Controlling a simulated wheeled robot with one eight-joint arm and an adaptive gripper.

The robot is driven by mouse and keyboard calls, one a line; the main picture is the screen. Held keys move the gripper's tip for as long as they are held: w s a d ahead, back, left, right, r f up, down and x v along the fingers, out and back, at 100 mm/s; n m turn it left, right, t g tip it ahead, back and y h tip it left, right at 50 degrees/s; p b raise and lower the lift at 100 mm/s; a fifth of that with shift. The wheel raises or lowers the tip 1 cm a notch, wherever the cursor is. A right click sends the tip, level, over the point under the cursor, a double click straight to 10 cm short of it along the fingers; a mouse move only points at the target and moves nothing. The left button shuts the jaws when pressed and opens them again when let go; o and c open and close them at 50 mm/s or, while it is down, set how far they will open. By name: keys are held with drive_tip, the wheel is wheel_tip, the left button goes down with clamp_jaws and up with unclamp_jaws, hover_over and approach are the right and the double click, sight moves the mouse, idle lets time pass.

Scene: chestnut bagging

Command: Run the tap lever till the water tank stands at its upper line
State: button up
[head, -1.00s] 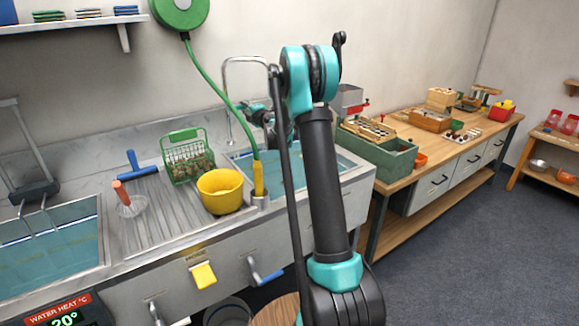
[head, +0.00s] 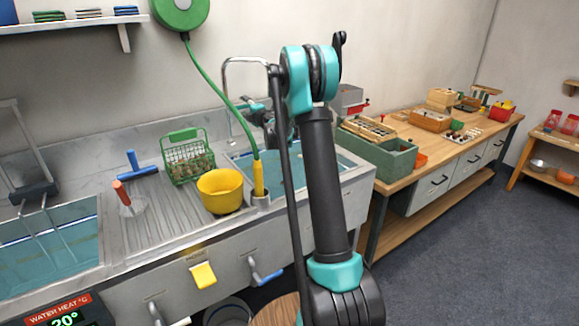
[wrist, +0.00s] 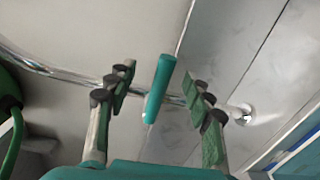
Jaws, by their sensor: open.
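The chrome tap (head: 243,59) arches over the right-hand sink basin, a water tank (head: 318,168) with bluish water in it. Its teal lever (wrist: 159,88) stands between the fingers of my gripper (wrist: 158,100) in the wrist view. The gripper is open, with a gap visible on each side of the lever. In the head view my gripper (head: 257,112) is beside the tap, partly hidden behind my own arm. My arm also covers part of the basin. I cannot make out the tank's upper line or the exact water level.
A yellow bowl (head: 221,191), a green wire basket (head: 188,160) and a yellow nozzle (head: 258,179) on a green hose stand left of the basin. A second water-filled basin (head: 45,245) is at far left. A wooden bench (head: 455,150) with boxes stands right.

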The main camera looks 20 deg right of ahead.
drive_tip(key=v, duration=0.9)
drive_tip(key=shift+r, duration=0.15)
drive_tip(key=s+d+r+m+h, duration=0.3)
drive_tip(key=s+d+m+h, duration=0.55)
drive_tip(key=s+m, duration=0.25)
drive_tip(key=s+f+m+g, duration=0.2)
drive_tip(key=s+f+m, duration=0.1)
drive_tip(key=s, duration=0.4)
drive_tip(key=s+d+f+m+g, duration=0.1)
drive_tip(key=s+f+m+g, duration=0.2)
drive_tip(key=s+f, duration=0.3)
drive_tip(key=s+d+f+m+g+h, duration=0.1)
drive_tip(key=s+f+m+g, duration=0.1)
drive_tip(key=s+f, duration=0.3)
drive_tip(key=shift+s+d+f+m+g, duration=0.1)
drive_tip(key=shift+s+m+g, duration=0.15)
drive_tip(key=shift+s, duration=0.9)
drive_tip(key=shift+s+d+m+g, duration=0.15)
drive_tip(key=shift+s+m, duration=0.2)
drive_tip(key=shift+s, duration=0.75)
drive_tip(key=s+a+f+m+g+y, duration=0.1)
drive_tip(key=s+a+f, duration=0.3)
drive_tip(key=s, duration=0.5)
drive_tip(key=s+a+f+m+g+y, duration=0.1)
drive_tip(key=s+a+f+g+y, duration=0.2)
drive_tip(key=s+f, duration=0.3)
drive_tip(key=s+a+g, duration=0.1)
drive_tip(key=s, duration=0.2)
drive_tip(key=shift+s+f, duration=0.15)
drive_tip(key=shift+s, duration=0.05)
